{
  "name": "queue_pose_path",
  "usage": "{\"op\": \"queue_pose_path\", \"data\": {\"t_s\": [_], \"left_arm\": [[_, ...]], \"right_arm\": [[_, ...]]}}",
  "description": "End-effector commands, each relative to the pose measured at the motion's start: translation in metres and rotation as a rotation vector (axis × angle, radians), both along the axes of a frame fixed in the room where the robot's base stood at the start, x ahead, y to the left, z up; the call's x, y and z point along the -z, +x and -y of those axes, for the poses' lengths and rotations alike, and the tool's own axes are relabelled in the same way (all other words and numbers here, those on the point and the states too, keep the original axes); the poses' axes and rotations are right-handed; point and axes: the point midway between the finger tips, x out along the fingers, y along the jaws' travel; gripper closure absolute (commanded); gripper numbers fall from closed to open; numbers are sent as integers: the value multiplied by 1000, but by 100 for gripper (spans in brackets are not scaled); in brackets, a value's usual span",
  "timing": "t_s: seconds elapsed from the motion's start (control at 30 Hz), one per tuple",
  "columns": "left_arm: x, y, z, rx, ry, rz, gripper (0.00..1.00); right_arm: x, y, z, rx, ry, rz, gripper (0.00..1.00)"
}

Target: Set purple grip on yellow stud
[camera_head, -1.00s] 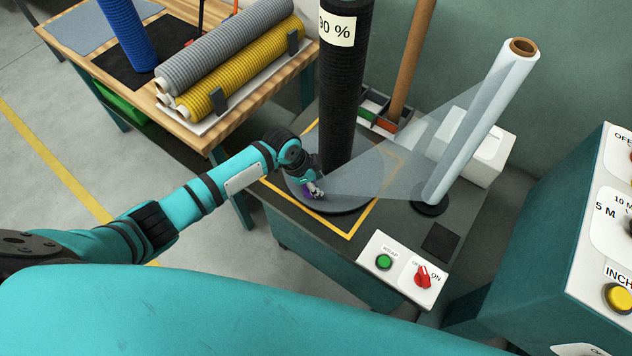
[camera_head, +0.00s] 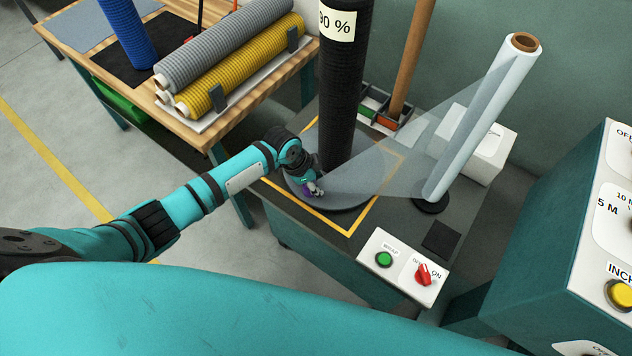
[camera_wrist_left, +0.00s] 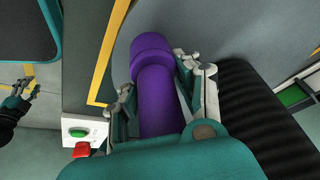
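The purple grip (camera_wrist_left: 155,95) is a thick cylinder with a wider collar at its far end. My left gripper (camera_wrist_left: 160,85) has its fingers on both sides of it and is shut on it. I cannot make out a yellow stud in either view.
A black net roll (camera_head: 340,110) stands on the turntable. Clear film stretches across from the film roll (camera_head: 485,115). A white box (camera_head: 405,268) with a green button and red switch is at the front. A wooden table (camera_head: 255,95) with net rolls stands at left.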

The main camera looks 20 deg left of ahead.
Motion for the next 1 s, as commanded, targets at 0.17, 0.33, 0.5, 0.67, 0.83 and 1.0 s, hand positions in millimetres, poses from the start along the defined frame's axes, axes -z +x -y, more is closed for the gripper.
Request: {"op": "queue_pose_path", "data": {"t_s": [0.17, 0.33, 0.5, 0.67, 0.83, 1.0], "left_arm": [[1, -1, 0, 0, 0, -1, 46], [1, 0, 0, 0, 0, -1, 40], [-1, -1, -1, 0, 1, 0, 40], [-18, -4, -7, 0, 1, 2, 40], [-52, -11, -18, 1, 2, 3, 40], [-84, -18, -27, 0, 1, 3, 40]], "right_arm": [[0, 0, 1, -1, -1, 0, 60], [0, 0, 1, -1, -1, 0, 60], [0, 0, 3, -1, -3, 0, 60], [0, 0, 1, -1, -1, -1, 60], [0, 0, 0, 0, 0, 0, 60], [0, 0, 0, 0, 0, 0, 60]]}}
